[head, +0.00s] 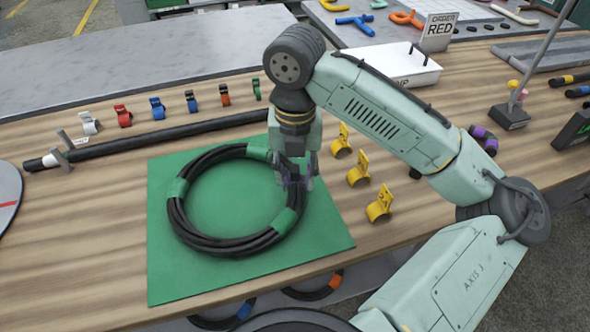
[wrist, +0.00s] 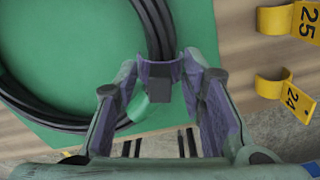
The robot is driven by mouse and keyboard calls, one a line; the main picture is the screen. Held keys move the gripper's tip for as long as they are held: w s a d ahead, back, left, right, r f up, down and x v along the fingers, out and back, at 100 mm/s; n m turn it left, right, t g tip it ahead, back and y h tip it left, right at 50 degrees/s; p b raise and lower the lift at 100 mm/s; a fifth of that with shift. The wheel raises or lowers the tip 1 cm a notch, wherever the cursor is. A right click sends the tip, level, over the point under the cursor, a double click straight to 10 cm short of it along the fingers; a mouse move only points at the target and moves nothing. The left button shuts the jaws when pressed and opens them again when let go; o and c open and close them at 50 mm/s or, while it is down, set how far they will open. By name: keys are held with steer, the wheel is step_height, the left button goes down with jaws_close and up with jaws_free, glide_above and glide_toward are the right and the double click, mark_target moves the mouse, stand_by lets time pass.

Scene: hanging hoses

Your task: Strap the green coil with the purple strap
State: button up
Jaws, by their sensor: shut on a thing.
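The green coil (head: 190,232) is a ring of black hose with several green bands, lying flat on a green mat (head: 325,240). My gripper (head: 293,180) points down over the coil's right side, between two green bands. It is shut on the purple strap (wrist: 172,68), a small purple clip with a dark tab between my fingertips. In the wrist view the strap sits at the black hose (wrist: 155,25), its sides spread across the hose's width. I cannot tell whether it is closed around the hose. The fingers hide much of it in the head view.
Yellow numbered clips (head: 358,170) stand right of the mat. A black bar (head: 150,138) and several coloured clips (head: 157,108) lie behind it.

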steer(key=shift+f+b, duration=0.4)
steer(key=shift+f, duration=0.3)
steer(key=shift+f+b, duration=0.5)
steer(key=shift+f, duration=0.25)
stand_by(0.3)
steer(key=o, duration=1.2)
step_height(320, 180, up, 12)
steer(key=shift+r, duration=0.1)
